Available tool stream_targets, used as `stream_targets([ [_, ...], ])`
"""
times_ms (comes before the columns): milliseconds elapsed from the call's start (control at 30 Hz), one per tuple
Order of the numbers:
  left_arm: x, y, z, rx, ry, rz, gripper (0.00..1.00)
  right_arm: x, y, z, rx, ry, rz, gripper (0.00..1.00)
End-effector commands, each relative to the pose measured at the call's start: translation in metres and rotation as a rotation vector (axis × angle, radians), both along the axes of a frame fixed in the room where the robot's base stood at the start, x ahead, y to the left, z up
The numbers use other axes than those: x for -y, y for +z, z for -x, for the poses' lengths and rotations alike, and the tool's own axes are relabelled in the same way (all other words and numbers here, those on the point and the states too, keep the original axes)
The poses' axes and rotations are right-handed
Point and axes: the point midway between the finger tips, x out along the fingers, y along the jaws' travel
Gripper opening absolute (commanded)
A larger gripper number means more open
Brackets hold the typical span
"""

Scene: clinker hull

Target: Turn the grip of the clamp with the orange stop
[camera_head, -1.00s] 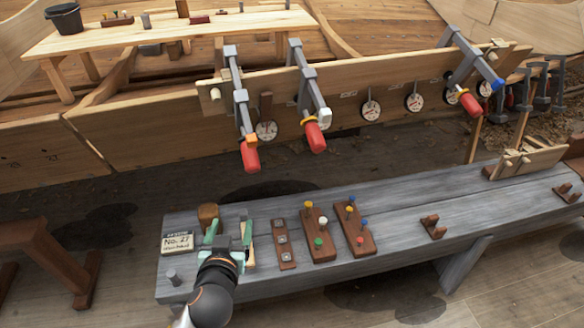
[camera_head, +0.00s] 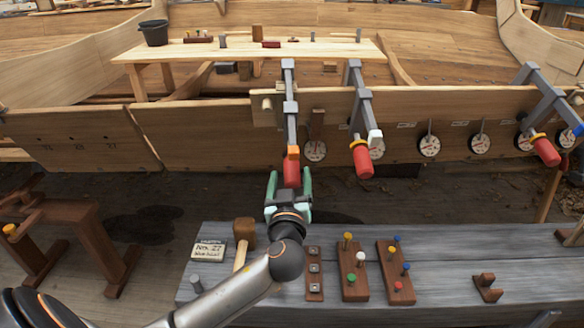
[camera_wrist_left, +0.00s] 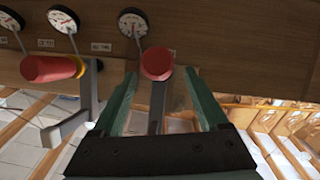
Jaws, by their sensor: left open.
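The clamp with the orange stop (camera_head: 293,152) hangs on the hull plank, its bar upright and its red grip (camera_head: 291,172) pointing down. My left gripper (camera_head: 289,182) is open just below and around the grip's lower end, its green fingers on either side. In the left wrist view the round red end of the grip (camera_wrist_left: 157,64) shows between the open fingertips (camera_wrist_left: 160,78). I cannot tell whether either finger touches it. The gripper hides the grip's bottom in the head view. My right gripper is not in view.
A clamp with a white stop (camera_head: 375,136) hangs to the right, and one with a blue stop (camera_head: 579,130) at the far right. Dial gauges (camera_head: 429,145) line the plank. Below, a grey bench (camera_head: 450,255) carries a mallet (camera_head: 244,235) and peg boards (camera_head: 353,270).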

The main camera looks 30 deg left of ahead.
Motion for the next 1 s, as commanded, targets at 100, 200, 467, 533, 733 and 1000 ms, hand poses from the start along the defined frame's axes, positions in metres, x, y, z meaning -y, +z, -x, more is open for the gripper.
stream_targets([
  [100,-0.011,0.001,-0.017,0.001,0.001,-0.003,0.77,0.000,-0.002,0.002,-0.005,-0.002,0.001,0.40],
  [200,-0.016,0.000,-0.027,-0.001,-0.001,-0.003,0.77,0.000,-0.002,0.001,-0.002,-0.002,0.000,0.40],
  [467,-0.021,-0.001,-0.036,-0.001,-0.001,0.000,0.77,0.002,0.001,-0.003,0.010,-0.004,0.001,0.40],
  [533,-0.021,-0.001,-0.036,-0.002,-0.001,0.001,0.77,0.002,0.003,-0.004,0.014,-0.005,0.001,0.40],
  [733,-0.021,-0.001,-0.035,-0.002,-0.001,0.000,0.65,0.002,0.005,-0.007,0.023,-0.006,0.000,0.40],
  [1000,-0.021,-0.001,-0.035,-0.002,-0.001,0.000,0.35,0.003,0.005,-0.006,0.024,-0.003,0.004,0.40],
])
